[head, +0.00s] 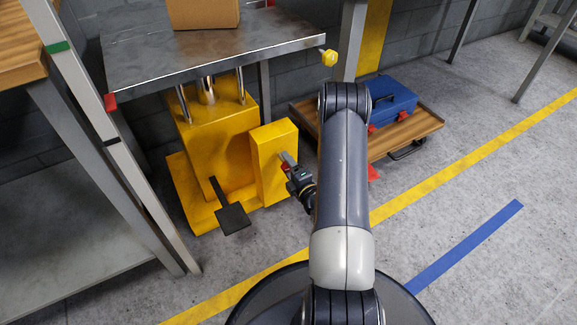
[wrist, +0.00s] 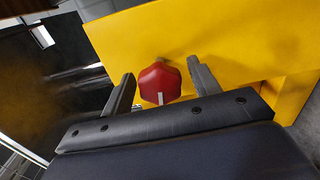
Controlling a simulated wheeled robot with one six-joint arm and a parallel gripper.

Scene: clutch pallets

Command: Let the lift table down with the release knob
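The lift table has a grey metal top (head: 165,50) and a yellow base (head: 215,140), with shiny columns between them, so the top stands raised. A red knob (wrist: 160,84) sits on the face of the yellow box (wrist: 240,45) at the base's right side; in the head view the knob is mostly hidden by my gripper (head: 287,161). In the wrist view my gripper (wrist: 163,86) is open, one finger on each side of the knob, with visible gaps. I cannot tell how deep the knob lies between the fingers.
A cardboard box (head: 204,13) stands on the lift table. A black pedal (head: 233,218) sticks out at the base's front. A blue toolbox (head: 392,100) lies on a wooden dolly (head: 412,131) to the right. A metal rack (head: 70,215) stands at left.

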